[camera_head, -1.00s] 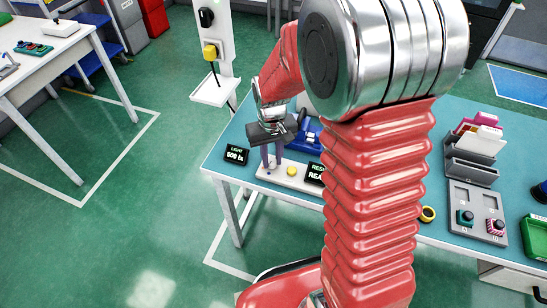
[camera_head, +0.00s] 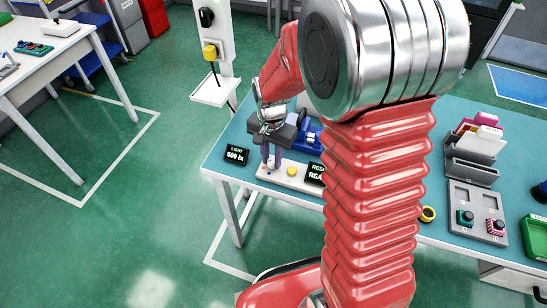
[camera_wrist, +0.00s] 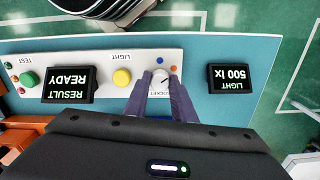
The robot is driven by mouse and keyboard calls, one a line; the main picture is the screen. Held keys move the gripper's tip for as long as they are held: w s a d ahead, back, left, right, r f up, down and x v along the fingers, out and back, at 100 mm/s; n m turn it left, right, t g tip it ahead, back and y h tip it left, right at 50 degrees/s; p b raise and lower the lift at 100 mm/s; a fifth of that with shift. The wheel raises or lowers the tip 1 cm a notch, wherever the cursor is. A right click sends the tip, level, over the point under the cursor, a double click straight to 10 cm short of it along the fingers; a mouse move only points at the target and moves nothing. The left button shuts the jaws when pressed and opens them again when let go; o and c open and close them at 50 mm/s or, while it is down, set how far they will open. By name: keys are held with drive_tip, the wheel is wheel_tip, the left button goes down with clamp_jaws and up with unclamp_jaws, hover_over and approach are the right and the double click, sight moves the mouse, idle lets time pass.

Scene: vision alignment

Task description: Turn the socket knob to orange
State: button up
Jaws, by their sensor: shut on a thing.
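The socket knob (camera_wrist: 160,77) is a small pale dial on the white control panel (camera_wrist: 206,78), beside an upside-down SOCKET label. My gripper (camera_wrist: 160,88) has its two purple fingers shut on the knob, one on each side. A blue dot (camera_wrist: 160,60) sits beyond the knob on the panel, and a small orange dot (camera_wrist: 173,68) lies to its right. The fingers hide part of the knob and label, and I cannot tell exactly which dot the pointer faces. In the head view, my gripper (camera_head: 270,162) reaches down to the panel's left end.
A yellow LIGHT button (camera_wrist: 122,77) is left of the knob. Black displays reading RESULT READY (camera_wrist: 69,84) and 500 lx (camera_wrist: 230,78) stand on either side. A blue device (camera_head: 307,138) sits behind the panel. Grey trays (camera_head: 470,165) stand farther right on the teal table.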

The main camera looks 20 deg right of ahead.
sight(272, 160)
drive_tip(key=shift+d+m, duration=0.1)
drive_tip(key=shift+m, duration=0.4)
drive_tip(key=o, duration=1.1)
drive_tip(key=shift+c, duration=0.2)
wheel_tip(272, 160, up, 14)
drive_tip(key=shift+f, duration=0.15)
idle(0.4)
